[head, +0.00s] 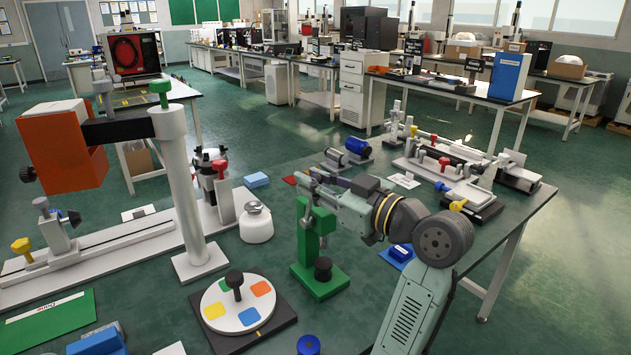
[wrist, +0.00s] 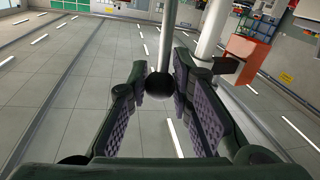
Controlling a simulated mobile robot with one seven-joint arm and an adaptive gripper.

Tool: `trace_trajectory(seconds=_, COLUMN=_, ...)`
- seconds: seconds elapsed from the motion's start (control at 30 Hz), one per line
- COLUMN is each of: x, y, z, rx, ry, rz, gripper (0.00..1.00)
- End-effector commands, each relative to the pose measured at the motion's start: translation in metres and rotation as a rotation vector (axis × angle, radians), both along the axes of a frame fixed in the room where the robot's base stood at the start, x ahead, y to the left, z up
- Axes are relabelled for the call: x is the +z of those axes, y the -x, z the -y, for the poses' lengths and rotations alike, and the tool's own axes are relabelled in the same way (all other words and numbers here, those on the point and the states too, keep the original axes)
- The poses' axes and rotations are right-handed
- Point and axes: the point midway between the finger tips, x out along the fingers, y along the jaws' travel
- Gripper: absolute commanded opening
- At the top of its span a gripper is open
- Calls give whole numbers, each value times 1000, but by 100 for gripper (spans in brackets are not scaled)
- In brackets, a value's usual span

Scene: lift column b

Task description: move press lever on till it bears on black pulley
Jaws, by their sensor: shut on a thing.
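The press is a green upright (head: 308,228) on a green base. A black round piece (head: 323,266), which looks like the black pulley, sits low on the base, below my gripper. My gripper (head: 312,180) is at the top of the upright. In the wrist view, a black ball knob (wrist: 158,86) on a thin grey rod, which looks like the press lever, is between the fingertips (wrist: 159,76), and the gripper is shut on it. In the head view the gripper hides most of the lever. No contact between lever and pulley shows.
A tall grey column (head: 180,190) with an orange block (head: 62,152) stands to the left. A white disc with coloured patches (head: 238,303) lies front left, and a white pot (head: 256,224) stands behind it. Blue cylinders (head: 357,147) and slide fixtures (head: 450,165) lie behind and right.

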Motion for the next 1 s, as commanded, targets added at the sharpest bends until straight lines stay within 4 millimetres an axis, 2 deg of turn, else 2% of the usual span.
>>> trace_trajectory(seconds=0.13, x=0, y=0, z=0, rx=0, ry=0, rz=0, gripper=0)
trace_trajectory(seconds=0.67, x=0, y=0, z=0, rx=0, ry=-1, rz=1, gripper=0)
trace_trajectory(seconds=1.0, x=-11, y=7, z=5, rx=-1, ry=-47, rz=65, gripper=0)
